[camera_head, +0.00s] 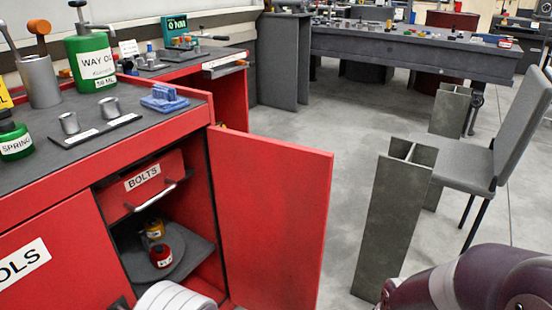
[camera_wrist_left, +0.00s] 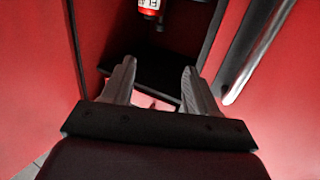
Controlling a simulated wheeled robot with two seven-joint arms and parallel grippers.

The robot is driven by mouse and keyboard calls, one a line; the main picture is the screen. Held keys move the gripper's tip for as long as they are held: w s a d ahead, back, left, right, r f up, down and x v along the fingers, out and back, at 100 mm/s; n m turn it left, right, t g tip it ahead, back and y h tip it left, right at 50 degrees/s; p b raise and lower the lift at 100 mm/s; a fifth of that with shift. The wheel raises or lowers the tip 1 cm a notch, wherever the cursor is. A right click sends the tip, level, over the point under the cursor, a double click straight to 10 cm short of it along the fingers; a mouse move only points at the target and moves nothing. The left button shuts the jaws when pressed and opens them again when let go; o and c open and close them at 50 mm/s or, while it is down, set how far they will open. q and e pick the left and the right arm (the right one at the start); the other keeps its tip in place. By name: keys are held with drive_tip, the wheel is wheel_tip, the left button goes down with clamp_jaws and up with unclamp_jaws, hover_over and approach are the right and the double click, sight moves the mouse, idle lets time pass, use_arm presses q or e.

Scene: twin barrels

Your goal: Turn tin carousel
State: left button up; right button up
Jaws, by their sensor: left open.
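A dark grey carousel plate (camera_head: 181,257) is inside the open red cabinet, under the drawer labelled BOLTS. A red tin (camera_head: 162,256) with a dark top stands on its front part, and a yellow tin (camera_head: 154,229) stands behind. My left gripper (camera_wrist_left: 157,72) is open, with nothing between its fingers, in the left wrist view. A red tin with a white label (camera_wrist_left: 150,8) shows beyond it at the top edge, apart from the fingers. My right gripper is out of view.
The red cabinet door (camera_head: 270,215) stands open to the right of the compartment. The BOLTS drawer (camera_head: 145,184) with its handle is just above the tins. Grey posts (camera_head: 395,225) and a grey chair (camera_head: 500,140) stand farther right, with bare floor between the door and posts.

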use_arm(q)
drive_tip(key=s+d+f+m+g+h+p, duration=0.1)
drive_tip(key=s+d+f+m+g+h, duration=0.15)
drive_tip(key=d+f+g+h, duration=0.45)
drive_tip(key=s+d+r+m+g+h+p, duration=0.25)
drive_tip(key=s+r+m+g+p, duration=0.3)
drive_tip(key=s+r, duration=0.4)
drive_tip(key=a+r+p, duration=0.2)
drive_tip(key=r+p, duration=2)
drive_tip(key=r, duration=0.4)
drive_tip(key=a+r+n+p, duration=0.1)
drive_tip(key=a+r+p, duration=0.2)
drive_tip(key=r+p, duration=1.9)
wheel_tip(320, 180, up, 6)
drive_tip(key=shift+w+a+f, duration=0.25)
drive_tip(key=shift+a, duration=0.05)
drive_tip(key=shift+w+f, duration=0.1)
drive_tip(key=shift+f, duration=0.15)
drive_tip(key=shift+c, duration=0.2)
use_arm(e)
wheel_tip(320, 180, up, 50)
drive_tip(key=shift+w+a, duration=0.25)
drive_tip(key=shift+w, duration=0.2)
